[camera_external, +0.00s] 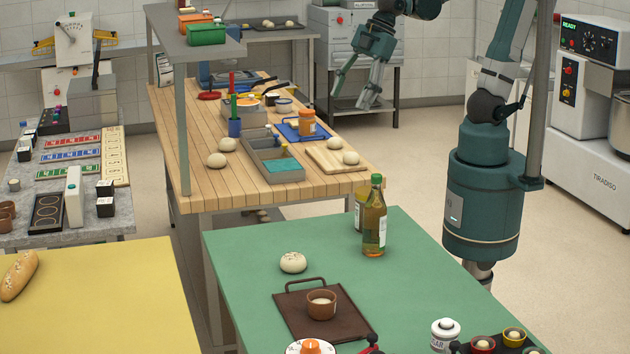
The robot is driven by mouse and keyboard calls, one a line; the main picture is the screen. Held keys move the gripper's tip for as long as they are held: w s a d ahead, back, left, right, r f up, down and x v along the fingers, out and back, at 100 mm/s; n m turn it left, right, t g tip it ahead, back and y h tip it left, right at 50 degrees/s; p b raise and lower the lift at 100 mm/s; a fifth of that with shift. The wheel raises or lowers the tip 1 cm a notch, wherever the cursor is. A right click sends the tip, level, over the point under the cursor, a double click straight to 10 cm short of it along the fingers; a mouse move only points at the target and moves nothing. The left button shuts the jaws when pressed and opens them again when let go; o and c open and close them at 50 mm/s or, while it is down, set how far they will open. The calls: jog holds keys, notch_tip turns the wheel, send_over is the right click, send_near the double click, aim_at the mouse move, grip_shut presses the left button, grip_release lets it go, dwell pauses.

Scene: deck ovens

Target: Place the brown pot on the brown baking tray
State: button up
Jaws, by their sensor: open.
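The brown pot (321,305), a small round cup with something pale inside, sits upright on the brown baking tray (352,328). The tray is dark brown and flat with a loop handle at its far end, and lies on the green table. My gripper (350,97) is open with its fingers pointing down and nothing between them. It hangs at the top centre of the view, in the air, far behind and apart from the pot and tray.
Oil bottles (374,218) stand behind the tray, and a dough ball (293,262) lies beside it. A white plate with an orange item (311,346), a white jar (445,334) and small bowls (483,343) are at the front. The green table's left part is clear.

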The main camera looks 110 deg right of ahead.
jog(key=s+d+f+m+t, duration=0.1)
jog(key=s+d+f+m, duration=0.1)
jog(key=s, duration=0.4)
jog(key=s+d+f+m, duration=0.2)
jog(key=s+d+m, duration=0.2)
jog(key=s+d, duration=0.1)
jog(key=shift+s+d+f+m+t+h, duration=0.3)
jog(key=shift+s+d+t+h, duration=0.1)
jog(key=shift+d, duration=0.1)
